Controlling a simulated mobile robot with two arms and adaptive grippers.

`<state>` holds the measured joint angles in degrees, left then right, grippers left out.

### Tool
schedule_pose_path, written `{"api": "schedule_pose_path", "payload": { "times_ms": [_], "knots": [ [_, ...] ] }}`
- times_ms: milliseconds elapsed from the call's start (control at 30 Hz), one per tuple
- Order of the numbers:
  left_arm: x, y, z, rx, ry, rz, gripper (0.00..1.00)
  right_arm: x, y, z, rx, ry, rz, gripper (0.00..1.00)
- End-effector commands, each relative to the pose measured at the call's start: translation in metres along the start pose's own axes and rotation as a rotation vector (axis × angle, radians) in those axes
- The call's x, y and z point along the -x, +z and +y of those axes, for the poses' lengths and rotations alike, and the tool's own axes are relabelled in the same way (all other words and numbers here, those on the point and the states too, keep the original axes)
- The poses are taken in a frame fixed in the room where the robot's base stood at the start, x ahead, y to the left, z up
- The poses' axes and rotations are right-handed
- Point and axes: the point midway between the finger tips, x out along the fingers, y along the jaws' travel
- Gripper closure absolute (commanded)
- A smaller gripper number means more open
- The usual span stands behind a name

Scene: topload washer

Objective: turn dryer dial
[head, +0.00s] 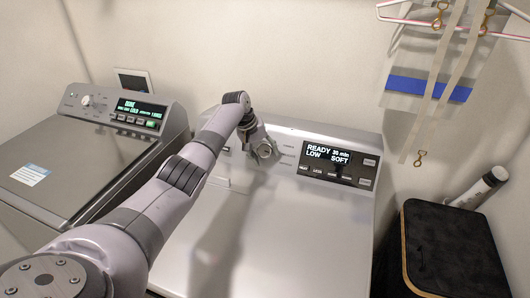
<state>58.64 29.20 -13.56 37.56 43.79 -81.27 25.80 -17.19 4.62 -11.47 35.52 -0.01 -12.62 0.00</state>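The dryer (285,240) is the silver-grey machine in the middle, with a raised control panel along its back. Its display (329,157) reads READY, 30 min, LOW, SOFT. The dryer dial (265,151) is a round silver knob on the panel, left of the display, partly covered by my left gripper. My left arm reaches in from the lower left over the dryer. My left gripper (255,137) is at the dial, pointing down at the panel. Its fingers are small and blend with the dial, so I cannot tell whether they touch or grip it. My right gripper is not in view.
A washer (75,160) with its own dial (87,100) and lit display stands at the left. Hangers (460,25) hang upper right. The wall is close behind.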

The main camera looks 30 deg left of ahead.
Motion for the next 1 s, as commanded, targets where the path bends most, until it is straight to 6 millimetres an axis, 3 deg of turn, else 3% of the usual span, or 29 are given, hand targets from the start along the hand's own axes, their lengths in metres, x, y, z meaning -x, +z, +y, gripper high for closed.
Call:
{"api": "schedule_pose_path", "payload": {
  "times_ms": [133,567,1000],
  "knots": [
    [0.002,-0.002,0.001,0.0,0.004,0.004,0.37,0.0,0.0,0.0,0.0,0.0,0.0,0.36],
    [0.013,-0.003,0.003,-0.002,0.009,0.01,0.37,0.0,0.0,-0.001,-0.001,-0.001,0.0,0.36],
    [0.099,-0.002,0.002,-0.001,0.007,0.01,0.37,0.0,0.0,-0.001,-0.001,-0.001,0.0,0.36]
  ]
}}
